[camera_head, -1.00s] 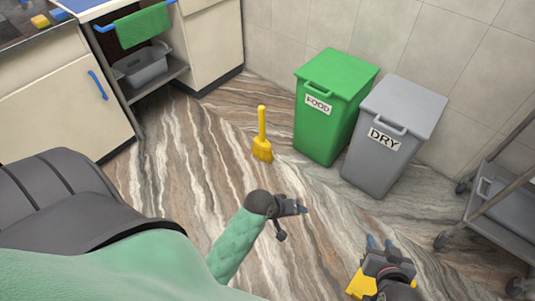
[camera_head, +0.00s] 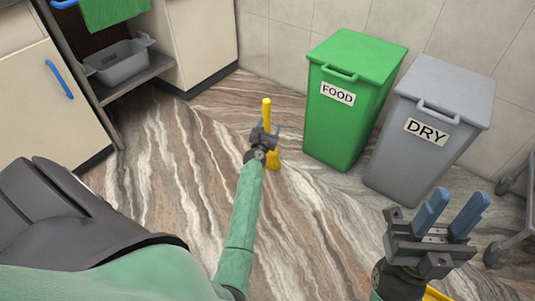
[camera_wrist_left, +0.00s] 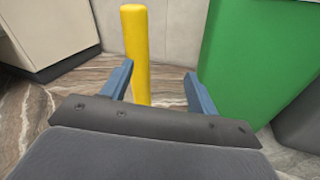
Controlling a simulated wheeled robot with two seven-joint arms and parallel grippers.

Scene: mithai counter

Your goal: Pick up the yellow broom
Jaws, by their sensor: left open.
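The yellow broom (camera_head: 266,111) stands upright on the floor, left of the green bin, handle up; my left gripper hides part of its middle and head in the head view. My left gripper (camera_head: 265,133) is open at the broom. In the left wrist view, the broom handle (camera_wrist_left: 135,45) rises by the left finger, within or just beyond the gap of the open left gripper (camera_wrist_left: 158,69); contact cannot be told. My right gripper (camera_head: 460,200) is open and empty at the lower right, its blue fingers apart.
The green FOOD bin (camera_head: 345,125) and grey DRY bin (camera_head: 415,155) stand right of the broom. A grey tub (camera_head: 118,65) sits on a shelf in the counter at upper left. A cart (camera_head: 508,248) is at right. A yellow thing (camera_head: 438,293) shows partly below my right gripper.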

